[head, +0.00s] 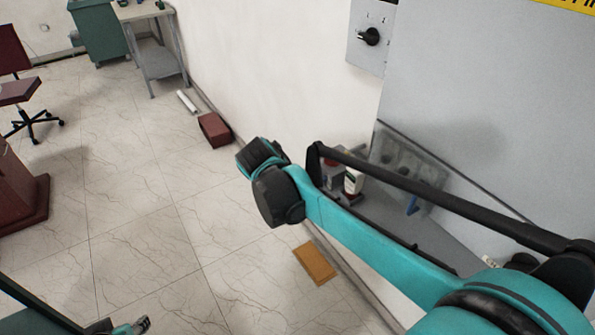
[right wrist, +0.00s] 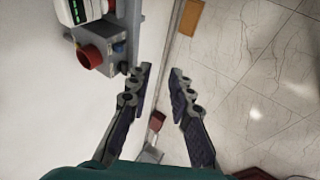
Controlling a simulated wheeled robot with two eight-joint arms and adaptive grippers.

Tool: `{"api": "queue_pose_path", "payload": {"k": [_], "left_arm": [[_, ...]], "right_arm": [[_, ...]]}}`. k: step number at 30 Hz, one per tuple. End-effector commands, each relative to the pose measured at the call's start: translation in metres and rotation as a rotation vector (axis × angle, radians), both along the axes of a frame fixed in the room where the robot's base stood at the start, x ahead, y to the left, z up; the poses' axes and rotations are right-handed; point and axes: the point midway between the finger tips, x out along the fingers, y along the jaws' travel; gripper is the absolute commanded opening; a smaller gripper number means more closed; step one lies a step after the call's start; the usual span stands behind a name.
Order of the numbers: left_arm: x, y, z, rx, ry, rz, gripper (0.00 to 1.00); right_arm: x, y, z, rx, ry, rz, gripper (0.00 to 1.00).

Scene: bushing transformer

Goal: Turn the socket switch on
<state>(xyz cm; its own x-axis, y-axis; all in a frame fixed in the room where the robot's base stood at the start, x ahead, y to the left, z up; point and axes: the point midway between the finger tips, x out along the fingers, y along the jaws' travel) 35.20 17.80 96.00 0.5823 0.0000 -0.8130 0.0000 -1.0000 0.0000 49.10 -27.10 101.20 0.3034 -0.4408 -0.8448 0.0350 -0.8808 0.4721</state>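A grey wall box with a black rotary knob, the rotary switch (head: 370,36), is on the wall at the top of the head view. In the right wrist view, a red knob (right wrist: 92,56) sits on a grey box (right wrist: 112,50) on the wall at upper left. I cannot tell which of these is the socket switch. My right gripper (right wrist: 160,72) is open and empty, to the right of the grey box and apart from the red knob. Its fingers are hidden in the head view. Only a small part of my left gripper (head: 135,326) shows at the bottom edge.
A grey cabinet (head: 480,90) stands at the right, with bottles (head: 353,181) on a shelf behind my right arm. A brown box (head: 214,130) and an orange board (head: 315,263) lie near the wall.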

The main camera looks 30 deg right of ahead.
Motion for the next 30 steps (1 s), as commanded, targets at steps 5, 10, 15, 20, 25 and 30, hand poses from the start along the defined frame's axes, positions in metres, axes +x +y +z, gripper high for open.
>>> {"api": "queue_pose_path", "payload": {"k": [5, 10, 15, 20, 25, 30], "left_arm": [[0.0, 0.0, 0.008, 0.0, 0.0, 0.0, 0.4], [0.0, 0.0, 0.014, 0.0, 0.0, 0.0, 0.4], [0.0, 0.0, 0.02, 0.0, 0.0, 0.0, 0.4], [0.0, 0.0, 0.026, 0.0, 0.0, 0.0, 0.4], [0.0, 0.0, 0.032, 0.0, 0.0, 0.0, 0.4], [0.0, 0.0, 0.036, 0.0, 0.0, 0.0, 0.4]], "right_arm": [[0.062, -0.029, 0.008, -0.185, 0.093, -0.052, 0.21], [0.114, -0.052, 0.003, -0.369, 0.172, -0.123, 0.21], [0.156, -0.066, -0.013, -0.551, 0.234, -0.213, 0.21], [0.183, -0.069, -0.039, -0.718, 0.275, -0.313, 0.21], [0.193, -0.064, -0.073, -0.882, 0.3, -0.432, 0.21], [0.188, -0.054, -0.104, -0.998, 0.305, -0.528, 0.21]]}}
